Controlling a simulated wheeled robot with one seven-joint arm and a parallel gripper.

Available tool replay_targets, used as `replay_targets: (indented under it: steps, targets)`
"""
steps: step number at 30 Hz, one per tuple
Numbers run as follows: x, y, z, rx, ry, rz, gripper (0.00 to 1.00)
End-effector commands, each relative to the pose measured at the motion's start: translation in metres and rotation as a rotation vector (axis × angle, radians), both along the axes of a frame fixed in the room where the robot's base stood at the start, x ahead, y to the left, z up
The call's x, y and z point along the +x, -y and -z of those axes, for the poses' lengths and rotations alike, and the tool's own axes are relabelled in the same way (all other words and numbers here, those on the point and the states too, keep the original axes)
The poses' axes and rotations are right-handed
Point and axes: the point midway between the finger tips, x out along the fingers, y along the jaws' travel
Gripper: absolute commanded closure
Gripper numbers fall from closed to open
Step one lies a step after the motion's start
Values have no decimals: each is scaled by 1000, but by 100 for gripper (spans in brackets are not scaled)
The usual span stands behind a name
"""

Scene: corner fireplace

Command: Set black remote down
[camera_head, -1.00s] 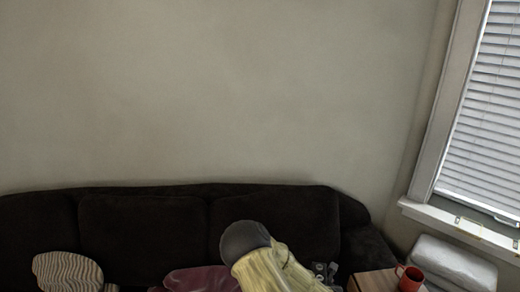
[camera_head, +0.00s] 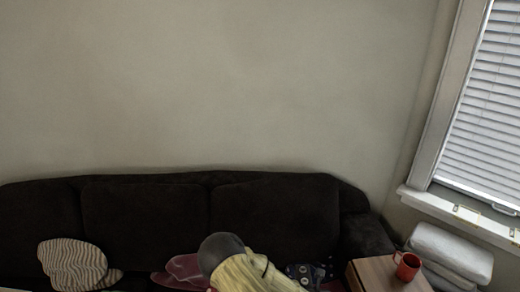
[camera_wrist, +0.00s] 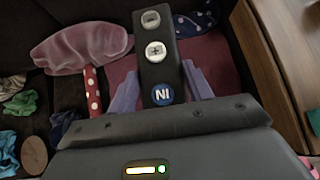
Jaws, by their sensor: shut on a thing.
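In the wrist view, the black remote (camera_wrist: 158,50) points away from me, with two pale buttons and a round blue badge on its face. My gripper (camera_wrist: 160,82) has purple fingers on both sides of the remote and is shut on it. A dark red cloth or cushion (camera_wrist: 205,60) lies beneath and around the remote; I cannot tell the height between them. In the head view, neither the remote nor my gripper can be made out.
A dark sofa (camera_head: 145,222) runs along the wall, with a striped cushion (camera_head: 75,262) at left. A wooden side table (camera_head: 376,274) with a red mug (camera_head: 407,265) stands at right. A red polka-dot item (camera_wrist: 92,90) and several crumpled cloths (camera_wrist: 20,108) lie left of my gripper.

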Motion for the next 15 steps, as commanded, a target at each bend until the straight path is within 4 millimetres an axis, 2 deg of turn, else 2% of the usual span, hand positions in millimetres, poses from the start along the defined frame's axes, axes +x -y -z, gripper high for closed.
replay_targets:
  steps: [4,15]
  targets:
    - [-10,2,10,-4,1,-3,80]
    - [-11,1,11,-4,3,-3,80]
